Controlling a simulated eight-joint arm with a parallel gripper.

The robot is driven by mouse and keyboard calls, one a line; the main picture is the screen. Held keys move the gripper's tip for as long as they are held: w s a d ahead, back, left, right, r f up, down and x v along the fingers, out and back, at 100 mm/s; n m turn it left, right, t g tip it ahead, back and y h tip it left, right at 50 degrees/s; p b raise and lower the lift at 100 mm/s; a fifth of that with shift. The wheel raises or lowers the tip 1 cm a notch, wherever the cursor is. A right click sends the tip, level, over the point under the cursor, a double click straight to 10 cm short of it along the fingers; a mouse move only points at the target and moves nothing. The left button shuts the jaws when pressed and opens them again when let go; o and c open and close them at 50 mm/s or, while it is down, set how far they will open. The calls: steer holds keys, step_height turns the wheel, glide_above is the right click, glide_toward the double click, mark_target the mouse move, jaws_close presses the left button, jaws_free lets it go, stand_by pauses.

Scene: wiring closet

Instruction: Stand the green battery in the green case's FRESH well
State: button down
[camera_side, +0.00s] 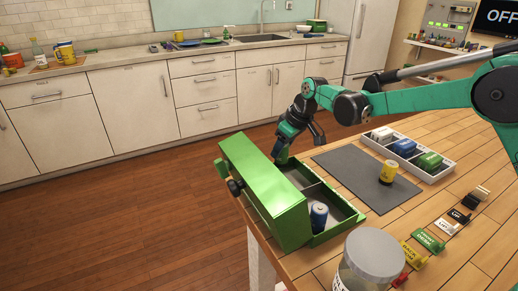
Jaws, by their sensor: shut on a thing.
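The green case (266,195) sits at the table's left edge with its lid raised on the left side. Its tray is split into wells by a divider. A blue battery (318,217) stands in the near well. My gripper (285,147) is over the far end of the case, shut on a green piece that looks like the green battery (282,157). Its lower part is hidden behind the raised lid, so I cannot tell whether it touches the well floor. No FRESH mark on the case is readable from here.
A yellow battery (388,172) stands on a grey mat (345,160). A white tray (385,147) holds white, blue and green items behind it. Small label cards (428,240) line the right. A lidded jar (370,262) stands at the front, close to the case.

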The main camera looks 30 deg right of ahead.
mark_target(282, 161)
steer(key=shift+f, duration=1.9)
steer(key=shift+f, duration=0.15)
steer(key=shift+c, duration=2.1)
jaws_free()
steer(key=v, duration=1.2)
steer(key=s+m+t+h, duration=0.1)
steer(key=s+m+t, duration=0.2)
steer(key=s, duration=1.4)
steer(key=shift+s+d+f+m+h, duration=0.25)
steer(key=shift+s+d+m+h, duration=0.15)
steer(key=shift+m, duration=0.3)
